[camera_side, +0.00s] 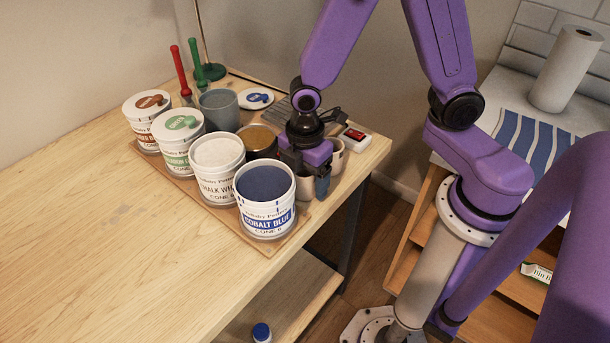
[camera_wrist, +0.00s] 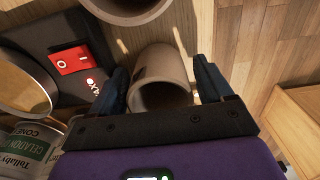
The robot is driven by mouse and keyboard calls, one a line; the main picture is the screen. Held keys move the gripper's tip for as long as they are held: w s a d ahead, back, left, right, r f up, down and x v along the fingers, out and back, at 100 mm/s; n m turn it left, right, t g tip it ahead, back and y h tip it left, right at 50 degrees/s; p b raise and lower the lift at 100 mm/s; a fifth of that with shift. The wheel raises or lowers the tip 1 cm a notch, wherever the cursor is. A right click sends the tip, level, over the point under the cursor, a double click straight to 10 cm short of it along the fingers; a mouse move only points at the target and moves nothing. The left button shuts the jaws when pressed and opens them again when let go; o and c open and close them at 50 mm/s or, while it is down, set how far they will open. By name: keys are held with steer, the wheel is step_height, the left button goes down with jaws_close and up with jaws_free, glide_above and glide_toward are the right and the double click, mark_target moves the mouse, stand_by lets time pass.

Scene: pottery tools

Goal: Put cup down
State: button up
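A small beige cup (camera_wrist: 162,62) is between the two fingers of my gripper (camera_wrist: 163,82) in the wrist view. The fingers are close against its sides, and its open mouth faces the camera. In the side view my gripper (camera_side: 313,181) points down at the table's right edge, behind the cobalt blue tub. The cup (camera_side: 305,187) shows only partly there, beside a dark finger. I cannot tell whether its base touches the table. A second beige cup (camera_side: 338,158) stands just behind; its rim also shows at the top of the wrist view (camera_wrist: 125,10).
Lidded and open glaze tubs, including cobalt blue (camera_side: 266,200) and chalk white (camera_side: 217,165), stand in a row on a wooden board (camera_side: 295,232) to the left. The table's left front (camera_side: 90,250) is clear.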

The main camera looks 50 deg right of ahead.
steer(key=shift+r, duration=0.1)
step_height(320, 180, up, 12)
steer(key=s+d+m, duration=0.2)
steer(key=s+d, duration=0.1)
steer(key=s, duration=0.4)
steer(key=s+d+m, duration=0.3)
steer(key=s+d, duration=0.1)
steer(key=s, duration=0.4)
steer(key=shift+r, duration=0.3)
steer(key=shift+d, duration=0.1)
stand_by(2.1)
